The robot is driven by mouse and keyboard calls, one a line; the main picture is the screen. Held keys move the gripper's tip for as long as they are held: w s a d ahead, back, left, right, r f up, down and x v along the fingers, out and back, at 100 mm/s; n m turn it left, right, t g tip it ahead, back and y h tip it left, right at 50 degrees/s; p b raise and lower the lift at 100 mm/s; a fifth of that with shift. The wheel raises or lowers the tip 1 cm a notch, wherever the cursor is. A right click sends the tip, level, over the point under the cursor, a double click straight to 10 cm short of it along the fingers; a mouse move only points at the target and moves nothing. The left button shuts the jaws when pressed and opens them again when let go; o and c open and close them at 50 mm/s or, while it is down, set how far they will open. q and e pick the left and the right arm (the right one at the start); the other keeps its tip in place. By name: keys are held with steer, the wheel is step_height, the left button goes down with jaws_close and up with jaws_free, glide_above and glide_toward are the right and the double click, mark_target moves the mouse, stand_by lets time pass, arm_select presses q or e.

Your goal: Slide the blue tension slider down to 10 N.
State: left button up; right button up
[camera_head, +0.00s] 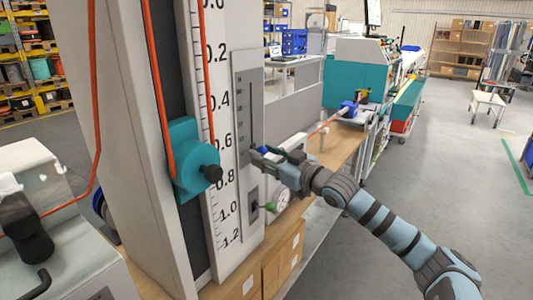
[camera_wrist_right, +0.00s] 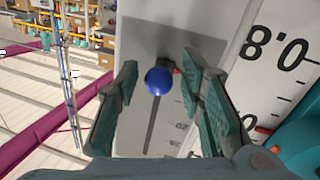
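The tension slider has a round blue knob (camera_wrist_right: 158,82) on a grey slotted plate (camera_head: 247,85). In the head view the blue knob (camera_head: 263,149) is at the low end of the visible dark slot, partly hidden by my gripper. My right gripper (camera_head: 262,154) is at the plate. In the right wrist view its two fingers (camera_wrist_right: 155,75) stand apart on either side of the knob, with gaps visible. A small red mark shows beside the knob. The scale figures are too small to read surely. My left gripper is not in view.
A tall white ruler (camera_head: 225,130) with a teal block (camera_head: 190,155) and orange cable stands left of the plate. Cardboard boxes (camera_head: 283,262) are underneath.

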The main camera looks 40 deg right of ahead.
steer(key=shift+r, duration=0.1)
step_height(320, 180, up, 10)
stand_by(0.4)
